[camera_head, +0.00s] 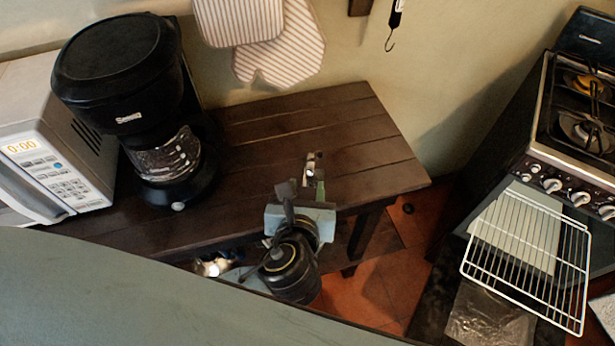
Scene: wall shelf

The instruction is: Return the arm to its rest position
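My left gripper (303,190) is above the right part of the dark wooden table (360,130), over its front edge. Its two fingers stand apart and point toward the wall, with nothing visible held between them. A small pale and metallic item (312,166) shows just beyond the fingertips; I cannot tell what it is, or whether it touches the gripper. My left forearm is mostly hidden below the gripper. My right gripper is not in view.
A black coffee maker (118,75) and a microwave (50,140) stand on the table at left. Striped oven mitts (280,45) hang on the wall. A stove (580,130) and a wire rack (530,250) are at right. The table's right part is mostly clear.

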